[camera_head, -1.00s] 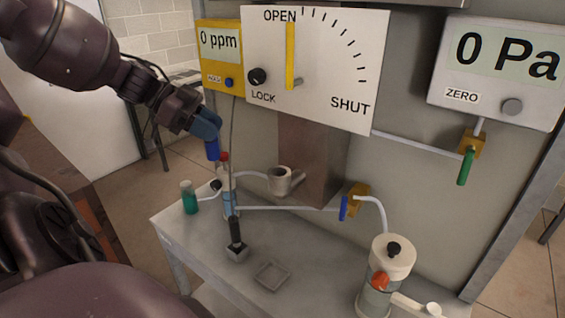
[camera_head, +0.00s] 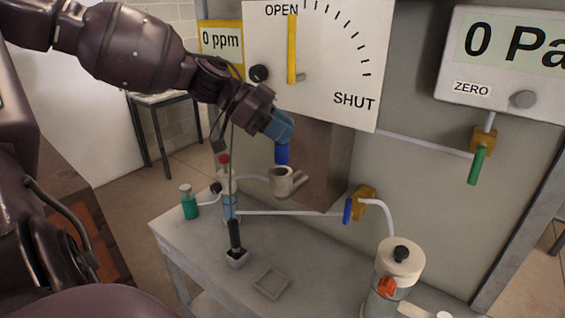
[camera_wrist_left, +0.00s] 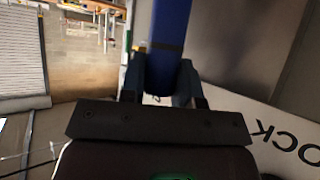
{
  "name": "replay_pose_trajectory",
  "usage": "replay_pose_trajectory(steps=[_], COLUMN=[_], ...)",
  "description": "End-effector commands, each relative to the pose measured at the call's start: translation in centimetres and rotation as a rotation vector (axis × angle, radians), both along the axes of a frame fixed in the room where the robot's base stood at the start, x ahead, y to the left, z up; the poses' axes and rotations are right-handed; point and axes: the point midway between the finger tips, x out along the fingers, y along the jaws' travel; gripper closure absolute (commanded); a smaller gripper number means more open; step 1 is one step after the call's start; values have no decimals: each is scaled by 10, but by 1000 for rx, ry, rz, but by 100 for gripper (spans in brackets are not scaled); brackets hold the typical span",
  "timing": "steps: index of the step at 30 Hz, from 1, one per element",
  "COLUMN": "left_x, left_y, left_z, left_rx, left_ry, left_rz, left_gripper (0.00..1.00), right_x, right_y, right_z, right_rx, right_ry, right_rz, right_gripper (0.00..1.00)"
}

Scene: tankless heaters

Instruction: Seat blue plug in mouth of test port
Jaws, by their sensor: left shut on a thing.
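My left gripper (camera_head: 279,130) is shut on the blue plug (camera_head: 282,155), which hangs below the fingers. In the left wrist view the blue plug (camera_wrist_left: 170,40) sits between the fingers and runs out of the picture at the top. The test port (camera_head: 283,180), a pale grey cup-like mouth with a side stub, is just below the plug's lower end. The plug's end looks right above or at the mouth; I cannot tell whether they touch. My right gripper is not in view.
A grey table (camera_head: 320,250) carries a green bottle (camera_head: 189,202), a red-topped tube (camera_head: 226,185), a black-handled tool in a block (camera_head: 236,245), an empty square tray (camera_head: 271,282) and a white-lidded canister (camera_head: 398,258). The dial board (camera_head: 330,60) is close behind my gripper.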

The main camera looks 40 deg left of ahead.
Motion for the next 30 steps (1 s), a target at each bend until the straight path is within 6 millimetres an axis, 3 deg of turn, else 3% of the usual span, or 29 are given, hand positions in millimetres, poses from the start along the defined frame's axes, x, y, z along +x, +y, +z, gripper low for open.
replay_pose_trajectory(steps=[8, 18, 30], left_x=[-1, -1, -1], left_y=[0, 0, 0], left_z=[-19, -62, -65], left_rx=[-3, -3, -2], left_ry=[2, 2, 0], left_rz=[1, 0, 0], left_gripper=[94, 94, 94], right_x=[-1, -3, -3], right_y=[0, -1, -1], right_z=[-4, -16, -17], right_rx=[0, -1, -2], right_ry=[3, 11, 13], right_rz=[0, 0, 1], right_gripper=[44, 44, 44])
